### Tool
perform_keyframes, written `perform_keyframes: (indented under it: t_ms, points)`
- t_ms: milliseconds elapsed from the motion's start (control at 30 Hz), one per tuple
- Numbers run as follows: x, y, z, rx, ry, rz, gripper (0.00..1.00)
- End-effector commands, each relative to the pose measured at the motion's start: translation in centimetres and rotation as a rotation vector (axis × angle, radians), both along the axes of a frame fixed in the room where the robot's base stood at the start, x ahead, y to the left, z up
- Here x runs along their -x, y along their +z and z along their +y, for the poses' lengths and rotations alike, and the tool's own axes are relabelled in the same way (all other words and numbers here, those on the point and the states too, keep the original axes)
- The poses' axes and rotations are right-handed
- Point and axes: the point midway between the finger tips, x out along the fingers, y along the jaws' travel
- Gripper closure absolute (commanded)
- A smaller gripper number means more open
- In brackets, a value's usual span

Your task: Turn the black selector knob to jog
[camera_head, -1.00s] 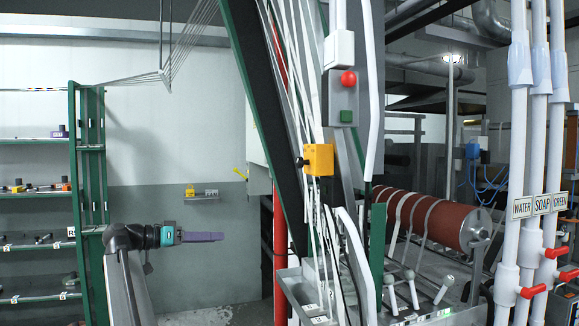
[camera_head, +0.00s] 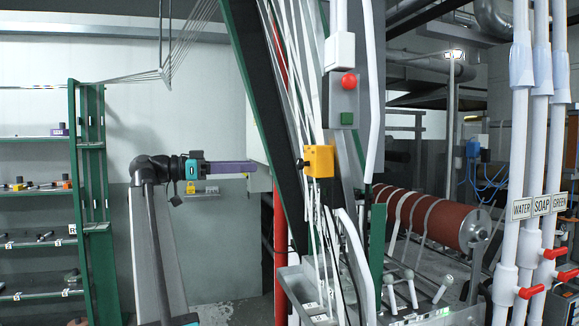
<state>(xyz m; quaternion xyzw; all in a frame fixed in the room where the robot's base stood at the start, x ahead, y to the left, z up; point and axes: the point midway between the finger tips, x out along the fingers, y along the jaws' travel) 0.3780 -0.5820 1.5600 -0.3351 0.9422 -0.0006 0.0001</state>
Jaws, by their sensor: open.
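The black selector knob (camera_head: 300,164) sticks out of the left side of a yellow box (camera_head: 319,160) on the machine frame. It is small, and I cannot read its setting or any label. My gripper (camera_head: 254,166) has purple fingers that point right, at about the knob's height in the picture. It is open, holds nothing, and is left of the knob with a clear gap in the picture. The gap between its fingers is hidden from this side.
Slanted green and black beams and white webbing strands (camera_head: 312,200) stand close to the yellow box. A red button (camera_head: 348,82) and green button (camera_head: 347,118) sit above it. A red post (camera_head: 281,240) stands below. Shelves (camera_head: 38,188) are at left.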

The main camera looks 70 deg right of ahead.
Motion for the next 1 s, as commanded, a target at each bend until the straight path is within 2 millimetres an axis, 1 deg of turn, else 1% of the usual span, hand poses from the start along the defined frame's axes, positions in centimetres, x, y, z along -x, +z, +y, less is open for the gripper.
perform_keyframes:
  t_ms: [267, 467, 1000]
  points:
    - [1.2, 0.1, -0.9, 0.0, -0.001, 0.001, 0.55]
    - [3.1, 0.2, -2.4, -0.002, -0.001, 0.001, 0.55]
    - [9.0, 0.2, -7.3, -0.002, -0.001, 0.0, 0.55]
